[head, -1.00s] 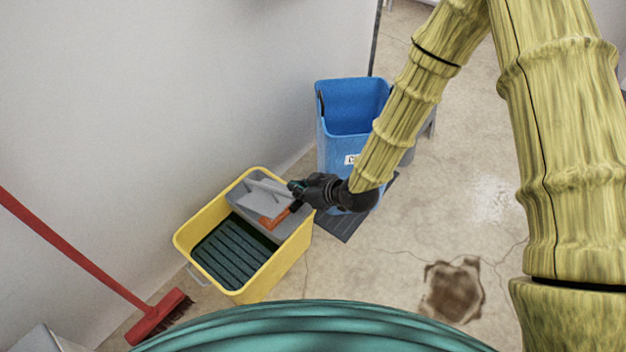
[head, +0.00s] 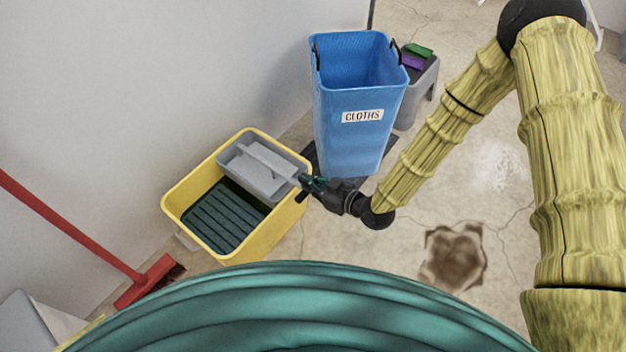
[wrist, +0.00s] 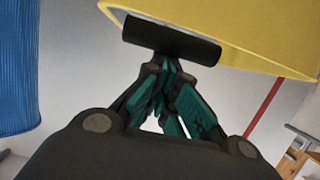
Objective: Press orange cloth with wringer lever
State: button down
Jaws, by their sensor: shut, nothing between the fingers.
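The yellow bucket (head: 183,192) stands by the wall with a grey wringer (head: 228,158) in its far end. The wringer's pale grey lever (head: 268,158) lies low across the wringer and points toward my gripper. A dark cylindrical grip (wrist: 170,40) shows in the wrist view, against the yellow bucket (wrist: 235,45). My gripper (head: 305,183) is shut and empty at the bucket's right rim, by the lever's end. In the wrist view its fingertips (wrist: 168,64) are right at the dark grip; whether they touch it I cannot tell. The orange cloth is hidden.
A blue bin (head: 355,140) labelled CLOTHS stands just behind my gripper. A red broom (head: 145,283) leans at the left. Floor with a brown stain (head: 453,255) is open at the right.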

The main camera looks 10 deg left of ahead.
jog(key=shift+s+d+f, duration=0.15)
jog(key=shift+f, duration=0.25)
jog(key=shift+s+d+f, duration=0.1)
jog(key=shift+f, duration=0.45)
dwell(0.6)
jog(key=r+p, duration=0.1)
jog(key=a+r+p, duration=0.1)
jog(key=r, duration=0.1)
jog(key=w+r+p, duration=0.1)
jog(key=r, duration=0.1)
jog(key=shift+a, duration=0.35)
jog(key=p+v, duration=0.2)
jog(key=v, duration=0.7)
jog(key=shift+d+f+p, duration=0.2)
jog(key=shift+p, duration=0.2)
